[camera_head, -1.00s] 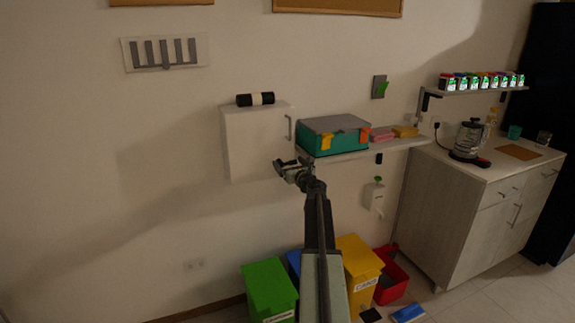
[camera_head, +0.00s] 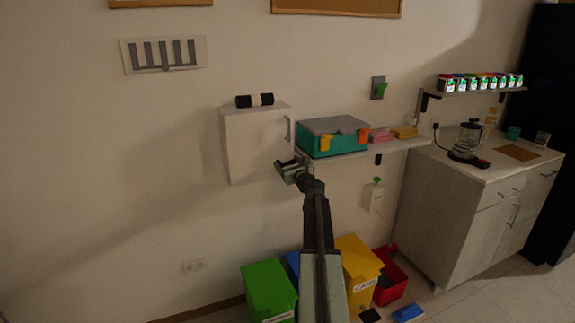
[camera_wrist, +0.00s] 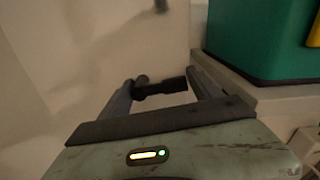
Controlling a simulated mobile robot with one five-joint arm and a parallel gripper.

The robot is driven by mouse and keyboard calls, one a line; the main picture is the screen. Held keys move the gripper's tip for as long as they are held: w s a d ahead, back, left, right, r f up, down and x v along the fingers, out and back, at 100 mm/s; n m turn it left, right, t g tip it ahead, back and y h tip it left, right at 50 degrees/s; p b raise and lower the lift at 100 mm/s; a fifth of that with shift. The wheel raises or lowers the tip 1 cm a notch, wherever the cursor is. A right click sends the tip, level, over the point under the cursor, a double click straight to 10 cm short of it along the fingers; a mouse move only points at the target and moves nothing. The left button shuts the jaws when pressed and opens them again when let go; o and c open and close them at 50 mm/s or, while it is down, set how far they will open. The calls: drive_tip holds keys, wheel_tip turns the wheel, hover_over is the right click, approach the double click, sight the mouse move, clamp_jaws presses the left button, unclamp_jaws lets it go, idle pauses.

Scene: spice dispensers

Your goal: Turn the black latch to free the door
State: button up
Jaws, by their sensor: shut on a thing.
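The black latch (camera_wrist: 165,87) shows in the wrist view as a round pivot with a short bar reaching right, roughly level. It sits at the lower edge of the white cabinet door (camera_wrist: 105,45). My gripper (camera_wrist: 160,86) has one finger on each side of the latch and is shut on it. In the head view my gripper (camera_head: 290,170) is at the lower right corner of the white wall cabinet (camera_head: 252,150), and the latch is hidden behind it. The door looks closed, with a grey handle (camera_head: 288,130) on its right side.
A teal box (camera_head: 330,145) with orange clips stands on the shelf (camera_head: 365,155) just right of my gripper. A black and white roll (camera_head: 255,100) lies on the cabinet. Coloured bins, one yellow (camera_head: 358,262), stand below.

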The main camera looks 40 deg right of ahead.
sight(277, 156)
drive_tip(key=n, duration=0.2)
drive_tip(key=r+n+p, duration=0.1)
drive_tip(key=n, duration=0.1)
drive_tip(key=shift+w+a+r, duration=0.1)
drive_tip(key=shift+a, duration=0.1)
drive_tip(key=n, duration=0.4)
drive_tip(key=shift+w+a+r+p, duration=0.15)
drive_tip(key=shift+a+r+p, duration=0.15)
drive_tip(key=shift+r+p, duration=0.05)
drive_tip(key=n, duration=0.2)
drive_tip(key=a+n, duration=0.1)
drive_tip(key=n, duration=0.1)
drive_tip(key=shift+w+r+n, duration=0.2)
drive_tip(key=shift+n, duration=0.1)
drive_tip(key=shift+w+a+n, duration=0.1)
drive_tip(key=shift+a+n, duration=0.15)
drive_tip(key=shift+n, duration=0.7)
drive_tip(key=shift+w+a+n, duration=0.1)
drive_tip(key=shift+a+n, duration=0.15)
drive_tip(key=shift+n, duration=0.7)
drive_tip(key=o, duration=1.3)
